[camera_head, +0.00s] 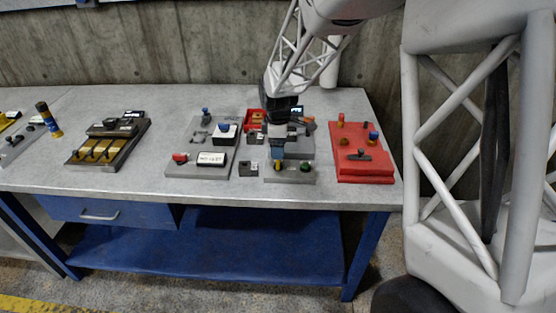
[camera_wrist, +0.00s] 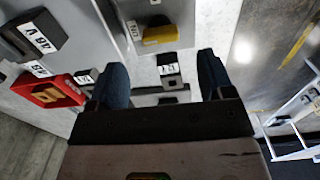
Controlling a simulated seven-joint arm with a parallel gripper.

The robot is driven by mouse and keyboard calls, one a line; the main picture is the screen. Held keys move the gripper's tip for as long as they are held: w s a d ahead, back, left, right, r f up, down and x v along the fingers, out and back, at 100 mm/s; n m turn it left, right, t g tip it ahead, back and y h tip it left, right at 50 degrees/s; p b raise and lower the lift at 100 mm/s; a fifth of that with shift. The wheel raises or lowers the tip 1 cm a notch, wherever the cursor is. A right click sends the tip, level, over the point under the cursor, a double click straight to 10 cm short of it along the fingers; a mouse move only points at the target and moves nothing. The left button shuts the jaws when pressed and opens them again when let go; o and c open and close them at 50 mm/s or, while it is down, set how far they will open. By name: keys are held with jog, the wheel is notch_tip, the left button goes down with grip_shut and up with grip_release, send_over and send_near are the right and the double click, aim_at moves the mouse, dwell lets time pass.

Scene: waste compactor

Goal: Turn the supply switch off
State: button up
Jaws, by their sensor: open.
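My gripper (camera_head: 277,150) points down over the right part of the workbench, above a small grey panel (camera_head: 290,180) at the front edge. Its two dark blue fingers are apart in the wrist view (camera_wrist: 162,78), with nothing held between them. A yellow part (camera_head: 278,165) on that panel sits just under the fingers, and a dark green knob (camera_head: 305,167) is to its right. In the wrist view a yellow handle (camera_wrist: 160,35) and a small labelled dark block (camera_wrist: 169,71) lie beyond the fingers.
A red board (camera_head: 361,170) with knobs stands to the right. A grey panel (camera_head: 205,130) with a red button and a blue knob is to the left. A yellow and dark device (camera_head: 108,138) lies further left. Bare bench (camera_head: 160,145) lies between those two.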

aim_at(278, 164)
jog(key=shift+f, duration=3.05)
jog(key=c, duration=0.9)
